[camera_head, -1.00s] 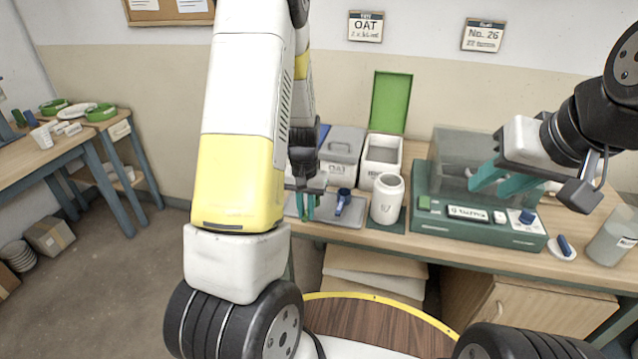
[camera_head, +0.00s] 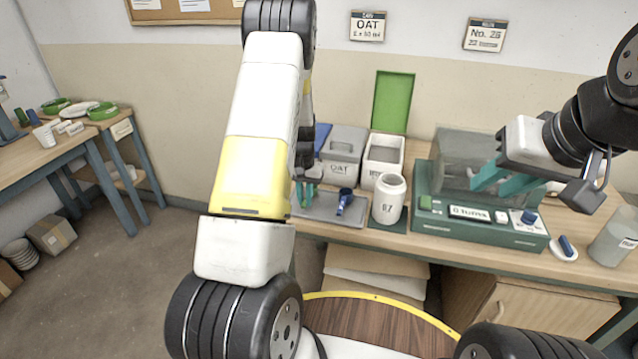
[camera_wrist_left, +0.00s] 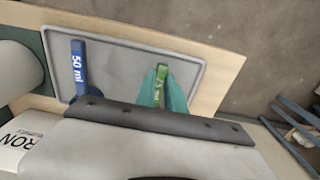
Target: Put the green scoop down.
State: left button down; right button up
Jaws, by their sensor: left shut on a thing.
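The green scoop (camera_wrist_left: 160,84) shows in the left wrist view as a green handle between the teal fingers of my left gripper (camera_wrist_left: 165,88). My left gripper also shows in the head view (camera_head: 306,194), shut on the scoop over the left part of the grey tray (camera_head: 325,214). The scoop's bowl is hidden, and I cannot tell whether it touches the tray. A blue scoop (camera_head: 345,199) marked 50 ml lies on the tray; it also shows in the left wrist view (camera_wrist_left: 78,66). My right gripper (camera_head: 492,183) is open and empty in front of the clear-covered scale.
A white jar (camera_head: 388,199) stands right of the tray. The green scale (camera_head: 478,217) stands further right, near a small white dish (camera_head: 563,251).

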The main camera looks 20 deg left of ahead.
pick_arm(q)
jog(key=c, duration=1.4)
grip_release()
jog(key=shift+f, duration=0.1)
